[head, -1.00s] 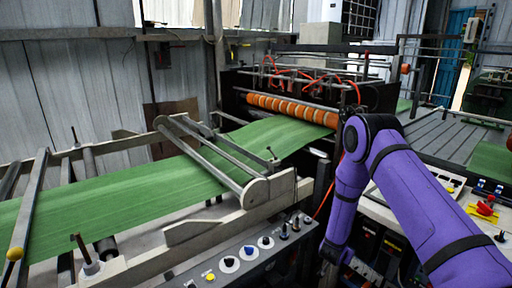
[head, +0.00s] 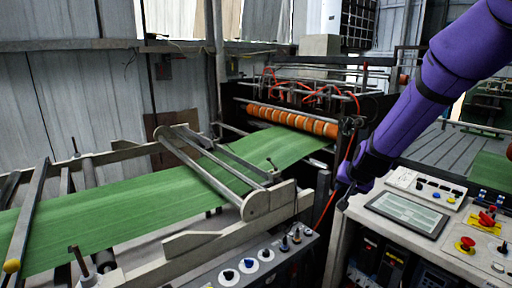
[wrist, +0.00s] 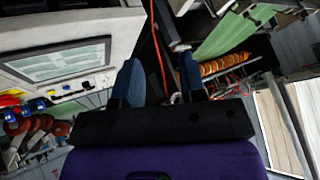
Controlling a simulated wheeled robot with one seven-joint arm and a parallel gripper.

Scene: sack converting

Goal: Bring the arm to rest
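My purple arm reaches down from the upper right in the head view. My gripper (head: 345,196) hangs at the left edge of the control console (head: 340,238), in front of the machine. In the wrist view my gripper (wrist: 160,76) shows two dark blue fingers set apart with nothing between them. It is open and empty. In the head view the fingers are small and dark, and I cannot tell whether they touch the console.
The console top carries a screen (head: 408,212), red emergency buttons (head: 487,218) and small knobs. A green woven web (head: 120,210) runs over rollers into the machine with orange rollers (head: 290,120). A knob panel (head: 250,265) stands at the lower middle.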

